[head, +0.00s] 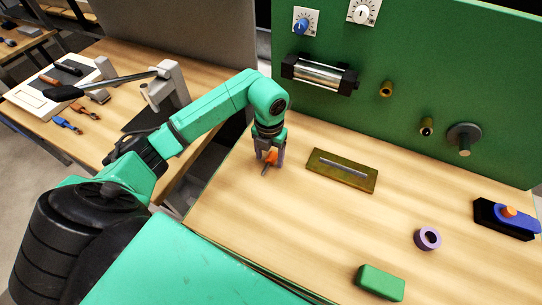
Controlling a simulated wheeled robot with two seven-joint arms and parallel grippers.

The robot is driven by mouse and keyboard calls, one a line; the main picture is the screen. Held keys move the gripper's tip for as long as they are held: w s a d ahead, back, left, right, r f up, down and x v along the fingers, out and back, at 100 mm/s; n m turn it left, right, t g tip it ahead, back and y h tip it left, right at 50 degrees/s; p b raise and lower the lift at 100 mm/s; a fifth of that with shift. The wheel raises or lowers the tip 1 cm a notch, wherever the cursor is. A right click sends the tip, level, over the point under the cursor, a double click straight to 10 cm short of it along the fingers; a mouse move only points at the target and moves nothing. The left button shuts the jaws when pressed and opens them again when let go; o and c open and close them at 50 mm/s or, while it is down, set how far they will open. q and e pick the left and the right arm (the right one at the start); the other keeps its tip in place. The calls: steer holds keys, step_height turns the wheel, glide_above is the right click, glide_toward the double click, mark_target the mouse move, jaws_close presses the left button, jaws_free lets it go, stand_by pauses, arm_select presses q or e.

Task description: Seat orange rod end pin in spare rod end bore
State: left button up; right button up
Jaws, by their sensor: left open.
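My left gripper (269,157) points down over the near left part of the wooden bench, with its jaws open. A small orange piece with a grey shank (265,170) is between or just beside its fingers, probably the orange rod end pin. The fingers partly hide it, and I cannot tell whether they touch it. I cannot tell for sure which thing is the spare rod end. A purple ring (427,238) with a dark hole lies on the bench at the right. A blue piece with an orange knob (509,211) sits on a black base at the far right. My right gripper is out of view.
An olive plate (324,171) with a grey bar lies right of the gripper. A green block (380,282) is at the front. A green panel (400,70) with dials, a cylinder and knobs stands behind. A side table at left holds a lever press (165,90).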

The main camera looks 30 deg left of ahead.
arm_select(q)
steer(key=shift+f, duration=0.5)
jaws_close()
steer(key=shift+r, duration=0.1)
step_height(320, 180, up, 8)
steer(key=shift+w+r+b, duration=0.15)
steer(key=shift+r+b, duration=0.1)
steer(key=shift+b, duration=0.45)
step_height(320, 180, up, 12)
steer(key=f+p, duration=0.1)
steer(key=p, duration=0.2)
glide_above(270, 159)
steer(key=shift+r, duration=0.2)
